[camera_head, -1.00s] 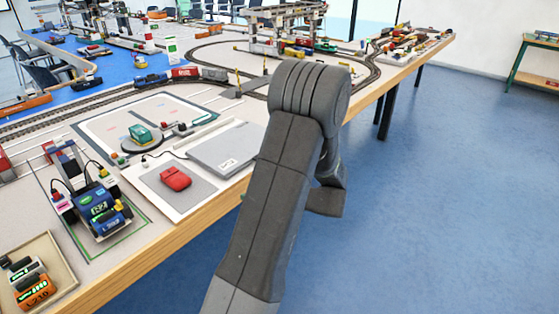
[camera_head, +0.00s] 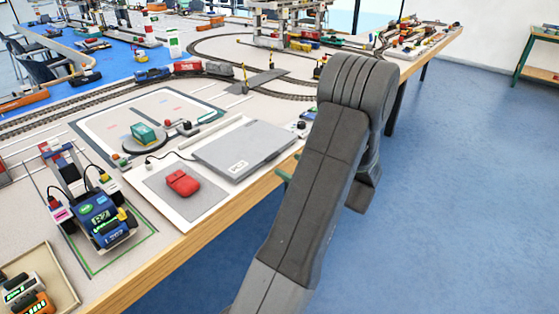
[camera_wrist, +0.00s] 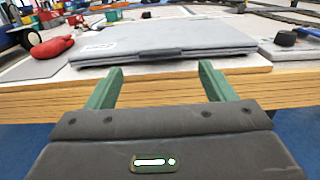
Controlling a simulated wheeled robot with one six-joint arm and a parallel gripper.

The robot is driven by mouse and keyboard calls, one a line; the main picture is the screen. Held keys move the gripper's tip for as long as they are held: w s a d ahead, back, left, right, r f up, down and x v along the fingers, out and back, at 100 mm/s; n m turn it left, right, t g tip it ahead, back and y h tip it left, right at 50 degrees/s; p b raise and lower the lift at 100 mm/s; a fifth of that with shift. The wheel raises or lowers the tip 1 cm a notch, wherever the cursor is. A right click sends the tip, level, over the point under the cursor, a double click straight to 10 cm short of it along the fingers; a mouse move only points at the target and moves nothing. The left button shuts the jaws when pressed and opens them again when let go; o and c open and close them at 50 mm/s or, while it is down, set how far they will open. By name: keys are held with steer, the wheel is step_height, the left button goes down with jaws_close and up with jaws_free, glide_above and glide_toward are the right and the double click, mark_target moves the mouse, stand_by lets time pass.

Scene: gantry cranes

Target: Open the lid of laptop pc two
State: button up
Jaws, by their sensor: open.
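Laptop pc two seems to be the closed grey laptop (camera_head: 245,150) with a small label on its lid, lying flat near the table's front edge. It also shows in the wrist view (camera_wrist: 160,38), where its front edge faces me. My gripper (camera_wrist: 161,80) has two green fingers, set wide apart and empty. They point at the laptop's front edge, at about the table edge; I cannot tell the exact gap. In the head view my arm hides most of the gripper, with a bit of green showing at the table edge (camera_head: 283,172).
A red mouse (camera_head: 183,183) lies on a grey pad (camera_head: 205,200) left of the laptop. A dark round knob (camera_wrist: 286,38) stands to its right. A crane model (camera_head: 100,210) and a tray (camera_head: 62,270) are further left. The floor beside the table is clear.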

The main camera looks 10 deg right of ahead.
mark_target(274, 158)
steer(key=x, duration=0.5)
steer(key=shift+w+a, duration=0.2)
steer(key=shift+w, duration=0.05)
